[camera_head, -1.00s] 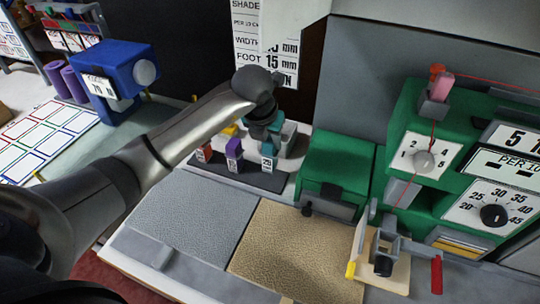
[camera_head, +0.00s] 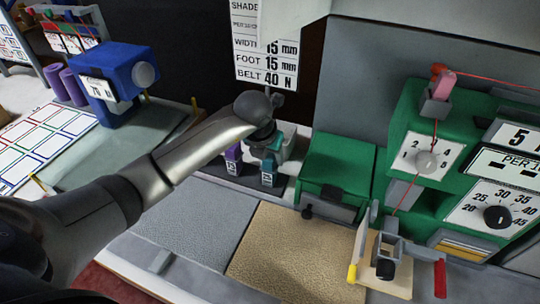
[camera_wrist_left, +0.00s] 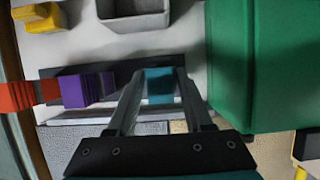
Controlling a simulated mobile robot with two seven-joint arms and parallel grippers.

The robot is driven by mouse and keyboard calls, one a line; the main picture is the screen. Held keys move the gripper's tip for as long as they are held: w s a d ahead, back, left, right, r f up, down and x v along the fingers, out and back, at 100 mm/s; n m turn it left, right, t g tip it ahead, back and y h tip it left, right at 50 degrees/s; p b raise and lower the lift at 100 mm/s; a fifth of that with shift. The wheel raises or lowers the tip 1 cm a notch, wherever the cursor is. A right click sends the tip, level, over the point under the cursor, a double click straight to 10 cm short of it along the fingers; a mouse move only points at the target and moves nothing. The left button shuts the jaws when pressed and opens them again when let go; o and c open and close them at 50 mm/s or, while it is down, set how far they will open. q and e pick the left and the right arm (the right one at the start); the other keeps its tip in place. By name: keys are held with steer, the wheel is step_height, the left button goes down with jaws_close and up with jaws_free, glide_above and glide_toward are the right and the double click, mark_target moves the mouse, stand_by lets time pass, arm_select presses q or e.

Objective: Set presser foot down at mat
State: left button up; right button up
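A teal presser foot (camera_head: 268,173) with a white label stands at the right end of a dark rack (camera_head: 278,190). A purple foot (camera_head: 233,158) stands to its left. My left gripper (camera_head: 265,152) points down at the teal foot. In the left wrist view its two fingers (camera_wrist_left: 161,78) flank the teal foot (camera_wrist_left: 160,88), with little or no gap; whether they press on it is not clear. The purple foot (camera_wrist_left: 85,90) and a red one (camera_wrist_left: 25,95) also show there. A grey textured mat (camera_head: 185,225) and a tan one (camera_head: 290,250) lie in front. My right gripper is not in view.
A green box (camera_head: 337,165) stands close to the right of the rack. A green machine with dials (camera_head: 425,160) is farther right. A fixture with yellow and red handles (camera_head: 388,268) sits right of the tan mat. Both mats look bare.

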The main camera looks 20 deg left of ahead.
arm_select(q)
steer(key=shift+o, duration=0.4)
steer(key=shift+r, duration=0.3)
steer(key=p+v, duration=0.2)
steer(key=v, duration=0.9)
steer(key=shift+s+r+p, duration=0.15)
steer(key=shift+r+p, duration=0.2)
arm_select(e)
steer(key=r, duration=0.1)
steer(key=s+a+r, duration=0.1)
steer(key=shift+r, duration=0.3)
arm_select(q)
steer(key=shift+s+f, duration=0.1)
